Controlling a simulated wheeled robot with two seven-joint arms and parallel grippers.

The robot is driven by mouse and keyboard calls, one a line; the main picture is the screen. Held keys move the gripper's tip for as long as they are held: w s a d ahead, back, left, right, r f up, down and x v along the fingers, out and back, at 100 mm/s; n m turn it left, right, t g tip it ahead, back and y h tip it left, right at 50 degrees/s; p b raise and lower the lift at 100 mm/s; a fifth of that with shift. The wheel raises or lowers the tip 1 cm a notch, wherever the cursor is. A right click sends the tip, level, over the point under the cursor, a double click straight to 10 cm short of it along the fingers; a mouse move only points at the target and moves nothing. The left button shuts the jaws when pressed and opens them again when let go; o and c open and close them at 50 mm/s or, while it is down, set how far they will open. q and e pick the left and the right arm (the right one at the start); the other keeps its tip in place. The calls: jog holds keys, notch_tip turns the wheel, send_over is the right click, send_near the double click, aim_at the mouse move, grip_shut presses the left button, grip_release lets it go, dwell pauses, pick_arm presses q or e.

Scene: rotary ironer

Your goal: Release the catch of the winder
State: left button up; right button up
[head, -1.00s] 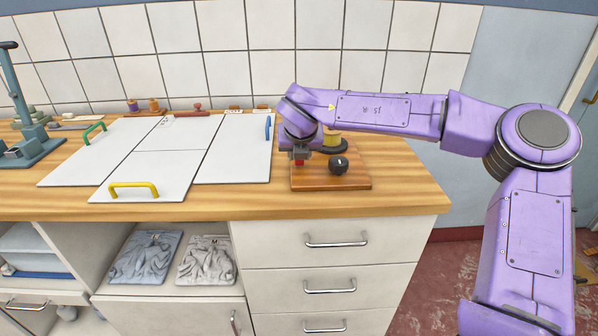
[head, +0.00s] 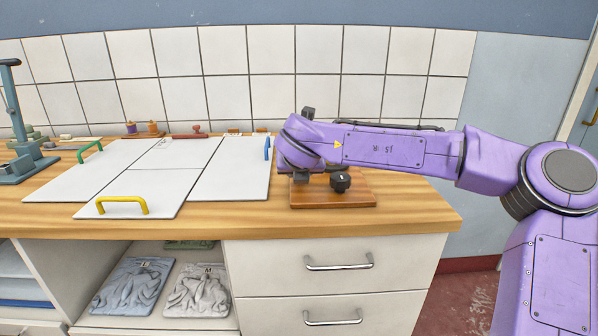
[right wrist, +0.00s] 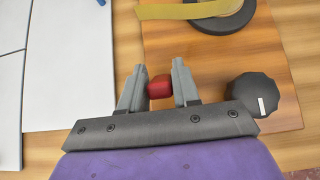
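The winder is a brown wooden board (head: 355,201) at the right end of the worktop. It carries a black knob (head: 340,182) with a white mark, also seen in the right wrist view (right wrist: 255,97), and a dark spool with yellow tape (right wrist: 215,12). A small red block (right wrist: 160,87), apparently the catch, lies left of the knob. My right gripper (right wrist: 160,82) is over the board with one grey finger on each side of the red block. In the head view my arm hides the block. My left gripper is out of view.
White panels (head: 225,172) with a yellow handle (head: 122,205), a green handle and a blue handle lie left of the board. A teal stand (head: 18,125) is at the far left. Drawers (head: 335,262) and a shelf with grey plaques are below. A tiled wall stands behind.

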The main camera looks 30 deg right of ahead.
jog(key=shift+o, duration=1.3)
jog(key=v, duration=1)
jog(key=shift+r, duration=0.2)
jog(key=shift+a, duration=0.1)
